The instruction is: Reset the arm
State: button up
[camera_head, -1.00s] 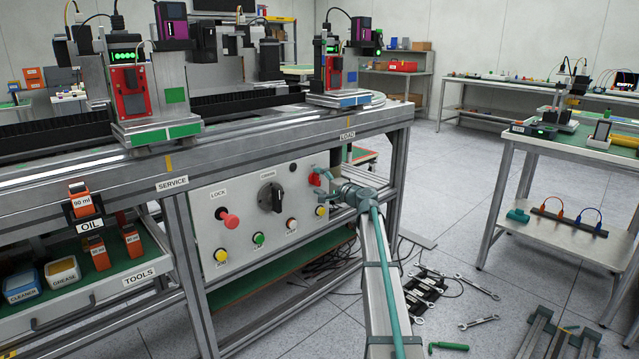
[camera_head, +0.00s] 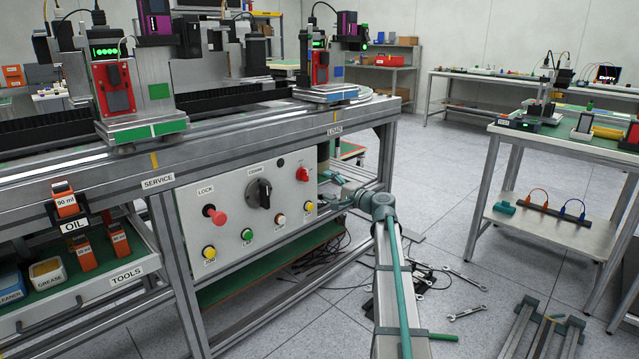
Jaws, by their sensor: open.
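My arm rises from the bottom of the view to a teal joint, then reaches left toward the front of the machine. My gripper (camera_head: 328,190) is small at the end of this reach, just right of the control panel (camera_head: 232,222). It looks open and empty, though its fingers are hard to make out against the machine frame. A red switch (camera_head: 302,174) sits at the panel's upper right, left of my gripper and seemingly apart from it. The panel also carries a red LOCK button (camera_head: 216,215), a black rotary knob (camera_head: 260,193) and several small coloured buttons.
The machine's right leg (camera_head: 386,155) stands close behind my arm. Wrenches (camera_head: 466,312) and dark parts lie on the floor to the right. A metal frame (camera_head: 540,332) is at lower right. A side table (camera_head: 570,146) stands at right. Open floor lies between.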

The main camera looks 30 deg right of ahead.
jog(key=shift+s+d, duration=0.25)
jog(key=shift+s, duration=0.4)
